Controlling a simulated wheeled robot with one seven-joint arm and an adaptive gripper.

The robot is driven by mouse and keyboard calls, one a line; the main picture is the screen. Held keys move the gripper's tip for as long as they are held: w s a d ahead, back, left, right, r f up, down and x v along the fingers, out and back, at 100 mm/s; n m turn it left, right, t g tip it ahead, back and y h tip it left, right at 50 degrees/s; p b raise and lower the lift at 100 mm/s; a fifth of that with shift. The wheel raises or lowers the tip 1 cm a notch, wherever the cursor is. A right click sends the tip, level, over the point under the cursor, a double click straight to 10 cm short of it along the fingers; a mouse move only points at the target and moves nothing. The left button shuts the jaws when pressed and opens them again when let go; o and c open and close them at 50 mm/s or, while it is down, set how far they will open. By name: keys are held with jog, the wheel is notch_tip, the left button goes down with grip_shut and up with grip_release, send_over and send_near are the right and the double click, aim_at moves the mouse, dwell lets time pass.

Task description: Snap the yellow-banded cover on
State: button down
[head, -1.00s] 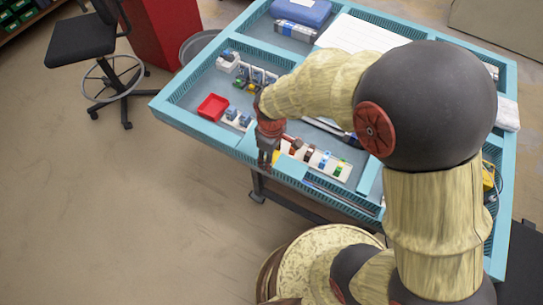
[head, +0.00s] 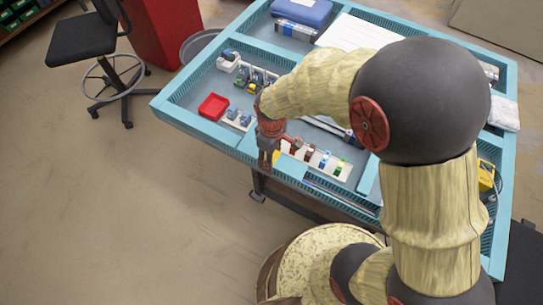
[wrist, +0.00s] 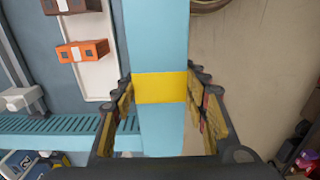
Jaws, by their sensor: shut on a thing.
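My gripper (wrist: 158,112) is shut on the yellow-banded cover (wrist: 160,88). The yellow band shows between the two fingers in the wrist view; the rest of the cover is hard to tell from the light blue table rim behind it. In the head view, my gripper (head: 268,158) is over the table's near rim, just left of a white strip (head: 340,172) with coloured blocks. The held cover cannot be made out there. In the wrist view, the white strip (wrist: 97,70) with an orange block (wrist: 82,50) lies left of the fingers, apart from them.
A red tray (head: 213,107) and small blue-and-white parts (head: 238,118) lie left of my gripper. More parts (head: 255,78) stand behind. A blue case (head: 302,12) and white paper (head: 360,38) are farther back. The table's raised light blue rim (head: 215,140) borders the work area.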

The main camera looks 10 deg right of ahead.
jog(key=shift+f+b, duration=0.35)
jog(key=shift+f, duration=0.4)
dwell(0.6)
jog(key=c, duration=0.9)
grip_release()
jog(key=shift+o, duration=0.8)
jog(key=shift+o, duration=1.2)
jog(key=shift+r, duration=0.15)
notch_tip(320, 180, up, 7)
jog(key=p, duration=0.6)
jog(key=shift+r, duration=0.15)
